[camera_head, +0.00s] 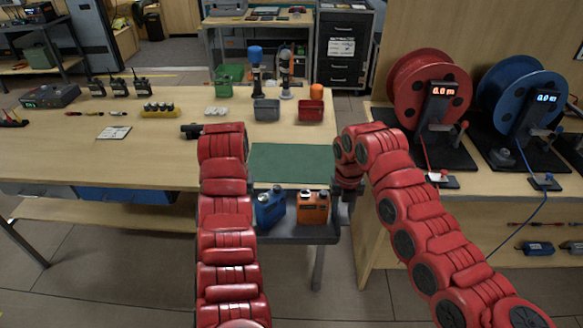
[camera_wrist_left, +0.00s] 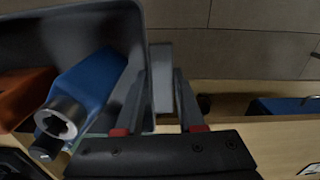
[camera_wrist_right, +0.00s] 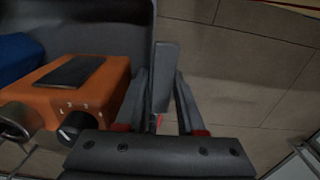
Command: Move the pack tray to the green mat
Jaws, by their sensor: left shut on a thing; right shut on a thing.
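The dark grey pack tray (camera_head: 300,239) hangs level in front of the table's near edge, below the green mat (camera_head: 290,163). It carries a blue pack (camera_head: 270,209) and an orange pack (camera_head: 313,209) side by side. The green mat lies bare on the table top. My left gripper (camera_wrist_left: 159,95) is shut on the tray's left handle; in the head view my own arm hides it. My right gripper (camera_head: 345,205) is shut on the tray's right handle, which also shows in the right wrist view (camera_wrist_right: 162,75).
A grey bin (camera_head: 266,110) and a red bin (camera_head: 310,111) stand behind the mat. A black object (camera_head: 191,131) lies left of it. Red (camera_head: 410,85) and blue (camera_head: 500,95) cable reels stand on the right-hand bench.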

